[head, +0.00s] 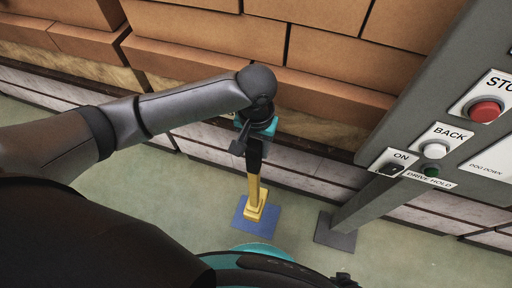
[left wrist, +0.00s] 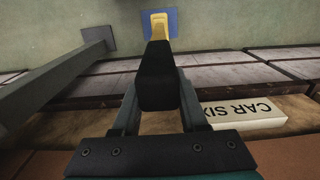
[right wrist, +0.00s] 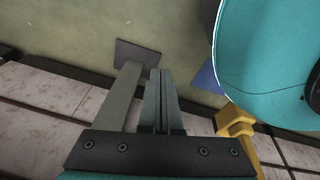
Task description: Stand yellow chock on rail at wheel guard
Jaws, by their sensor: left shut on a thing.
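The yellow chock (head: 257,210) is a stepped yellow foot on a yellow stem with a black handle (left wrist: 158,80). My left gripper (head: 256,142) is shut on the black handle, and the chock hangs down from it. Its yellow foot (left wrist: 158,22) appears over or on a blue pad (head: 245,222); I cannot tell if they touch. My right gripper (right wrist: 166,98) is shut and empty in the right wrist view, with the chock (right wrist: 235,122) to its right. I cannot make it out clearly in the head view. I cannot identify the rail or wheel guard with certainty.
A grey control panel with STOP (head: 486,110), BACK (head: 434,150) and ON buttons stands at right on a grey post (head: 375,203) with a floor plate (head: 335,232). A "CAR SIX" sign (left wrist: 245,113) is there. Green floor is clear at left.

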